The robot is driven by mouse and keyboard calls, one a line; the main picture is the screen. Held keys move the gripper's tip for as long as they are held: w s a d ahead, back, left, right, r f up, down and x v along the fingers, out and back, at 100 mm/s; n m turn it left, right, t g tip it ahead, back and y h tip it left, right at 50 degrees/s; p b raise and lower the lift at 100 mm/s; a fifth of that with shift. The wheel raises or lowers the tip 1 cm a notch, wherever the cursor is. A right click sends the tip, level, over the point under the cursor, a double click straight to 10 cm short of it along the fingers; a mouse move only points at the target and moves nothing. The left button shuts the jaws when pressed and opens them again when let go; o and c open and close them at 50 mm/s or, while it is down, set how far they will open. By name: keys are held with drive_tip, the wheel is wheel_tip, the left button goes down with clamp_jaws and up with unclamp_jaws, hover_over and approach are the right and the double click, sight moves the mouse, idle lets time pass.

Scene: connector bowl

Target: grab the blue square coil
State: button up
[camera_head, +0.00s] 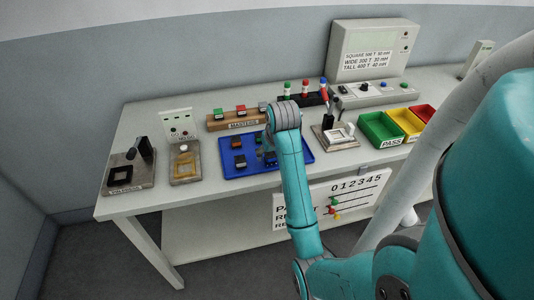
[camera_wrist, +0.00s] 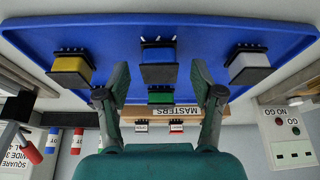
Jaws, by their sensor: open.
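In the wrist view, the blue square coil (camera_wrist: 158,58), with dark end plates and pins, sits on the blue tray (camera_wrist: 210,30). My gripper (camera_wrist: 160,78) is open, and its two fingers point at the coil from either side with gaps showing. Nothing is held. A yellow coil (camera_wrist: 75,66) lies to the left and a silver-white coil (camera_wrist: 247,65) to the right. A green piece (camera_wrist: 160,96) shows between the fingers, nearer the masters rack. In the head view, my arm covers part of the tray (camera_head: 230,171), and the gripper's fingers cannot be made out.
The masters rack (camera_head: 238,122) stands behind the tray. Two gauge fixtures stand left of it, the nearer one yellowish (camera_head: 184,164). Another fixture (camera_head: 335,137) stands to the right, then green (camera_head: 380,128), yellow and red bins. A tester (camera_head: 368,60) stands at the back.

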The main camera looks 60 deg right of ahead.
drive_tip(key=c, duration=1.2)
drive_tip(key=shift+w+r, duration=0.1)
drive_tip(key=shift+r, duration=0.1)
drive_tip(key=shift+c, duration=0.2)
